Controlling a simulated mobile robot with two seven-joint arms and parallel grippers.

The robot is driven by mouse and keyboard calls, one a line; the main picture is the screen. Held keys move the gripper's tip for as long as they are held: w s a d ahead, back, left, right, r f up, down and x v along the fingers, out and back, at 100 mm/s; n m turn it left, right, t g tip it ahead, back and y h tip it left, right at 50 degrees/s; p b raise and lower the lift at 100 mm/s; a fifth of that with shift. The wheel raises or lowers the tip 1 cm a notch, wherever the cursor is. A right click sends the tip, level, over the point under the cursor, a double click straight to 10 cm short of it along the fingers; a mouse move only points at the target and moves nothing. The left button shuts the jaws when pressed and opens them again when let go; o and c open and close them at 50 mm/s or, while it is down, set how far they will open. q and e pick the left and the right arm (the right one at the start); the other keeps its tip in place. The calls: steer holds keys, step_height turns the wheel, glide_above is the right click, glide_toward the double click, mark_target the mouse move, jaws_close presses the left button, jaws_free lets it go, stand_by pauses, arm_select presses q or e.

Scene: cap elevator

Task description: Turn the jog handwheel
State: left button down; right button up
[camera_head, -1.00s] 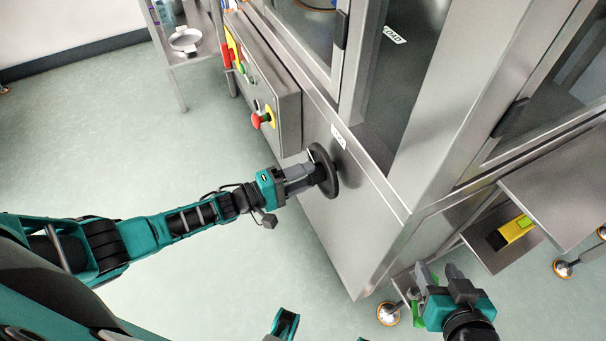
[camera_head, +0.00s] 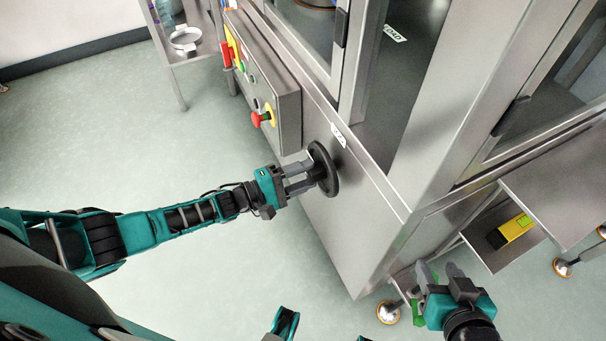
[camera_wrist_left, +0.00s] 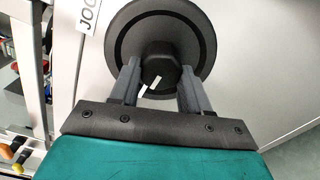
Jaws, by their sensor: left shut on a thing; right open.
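The jog handwheel (camera_head: 323,169) is a black disc on the lower side of the steel machine, below a small white label. It fills the top of the left wrist view (camera_wrist_left: 197,30), with a dark hub and a white mark at its centre. My left gripper (camera_head: 309,178) is at the wheel, its two grey fingers on either side of the hub (camera_wrist_left: 158,68). It is shut on the hub. The fingertips are partly hidden against the wheel in the head view. My right gripper (camera_head: 441,272) is open and empty at the lower right, away from the wheel.
A control box (camera_head: 272,85) with a red knob (camera_head: 257,119) and buttons sticks out above the wheel. A steel shelf (camera_head: 480,255) with a yellow and black item (camera_head: 511,232) is at the right. The floor (camera_head: 150,140) at left is clear.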

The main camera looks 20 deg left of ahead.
arm_select(q)
steer(key=c, duration=0.5)
jaws_free()
steer(key=p+v, duration=0.1)
steer(key=v, duration=1.2)
